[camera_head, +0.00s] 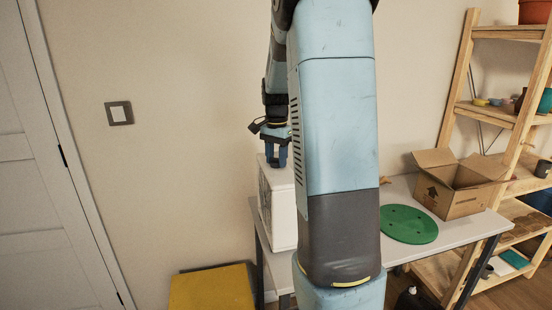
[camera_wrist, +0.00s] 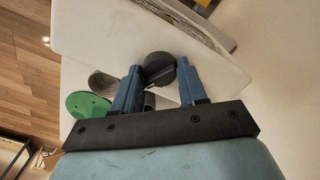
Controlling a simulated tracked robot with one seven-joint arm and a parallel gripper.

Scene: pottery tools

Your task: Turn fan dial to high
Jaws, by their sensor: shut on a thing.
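The fan appears to be the white box (camera_head: 284,218) on the table's left end in the head view, with a dark panel on its left side. In the wrist view its white top (camera_wrist: 105,35) lies under my gripper. A dark round dial (camera_wrist: 160,66) sits on that top. My gripper (camera_head: 276,158) points down at the box from above. In the wrist view my gripper (camera_wrist: 157,78) has its two blue fingers on either side of the dial, shut on it. The dial is hidden in the head view, and I cannot read its setting.
A green disc (camera_head: 408,224) and an open cardboard box (camera_head: 455,188) stand on the table right of my arm. A wooden shelf (camera_head: 487,110) is at the right. A yellow box (camera_head: 212,288) is on the floor at the lower left. My arm hides the table's middle.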

